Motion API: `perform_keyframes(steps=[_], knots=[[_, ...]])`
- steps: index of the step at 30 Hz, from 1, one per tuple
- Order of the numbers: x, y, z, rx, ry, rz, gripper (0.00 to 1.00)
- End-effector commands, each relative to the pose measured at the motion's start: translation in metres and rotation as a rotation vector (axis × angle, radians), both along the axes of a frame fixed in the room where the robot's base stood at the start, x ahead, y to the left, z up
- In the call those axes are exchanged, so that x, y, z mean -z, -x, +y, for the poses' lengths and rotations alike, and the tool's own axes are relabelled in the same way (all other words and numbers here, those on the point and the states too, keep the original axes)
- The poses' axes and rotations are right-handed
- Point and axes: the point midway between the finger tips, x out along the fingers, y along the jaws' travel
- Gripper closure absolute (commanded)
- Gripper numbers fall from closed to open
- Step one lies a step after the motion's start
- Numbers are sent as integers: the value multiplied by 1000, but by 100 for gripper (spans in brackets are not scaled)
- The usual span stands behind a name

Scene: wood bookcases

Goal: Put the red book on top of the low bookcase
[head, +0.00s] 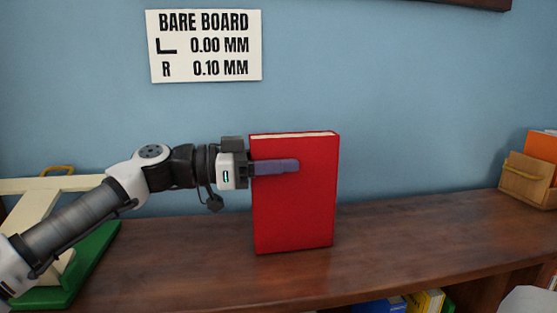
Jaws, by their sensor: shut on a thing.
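The red book (296,212) is upright in the head view, its pale page edges showing at the top. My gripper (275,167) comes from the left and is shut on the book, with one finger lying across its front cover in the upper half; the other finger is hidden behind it. The book is over the dark wood top of the low bookcase (400,246). Its lower edge is at or very near the top surface; I cannot tell whether it touches.
A green and cream object (90,262) stands on the left, partly behind my arm. A tan box with an orange item (527,180) stands at the far right. Blue and yellow books (428,301) show on the shelf below. The top right of the book is clear.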

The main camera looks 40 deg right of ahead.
Motion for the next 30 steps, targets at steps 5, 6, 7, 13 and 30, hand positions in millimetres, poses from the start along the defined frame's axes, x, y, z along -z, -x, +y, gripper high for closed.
perform_keyframes(steps=[5,6,7,13,30], knots=[[3,0,0,0,0,0,55],[3,0,0,0,0,0,50],[3,0,0,0,0,0,46],[3,0,0,0,0,0,44],[0,-41,65,-5,1,1,44]])
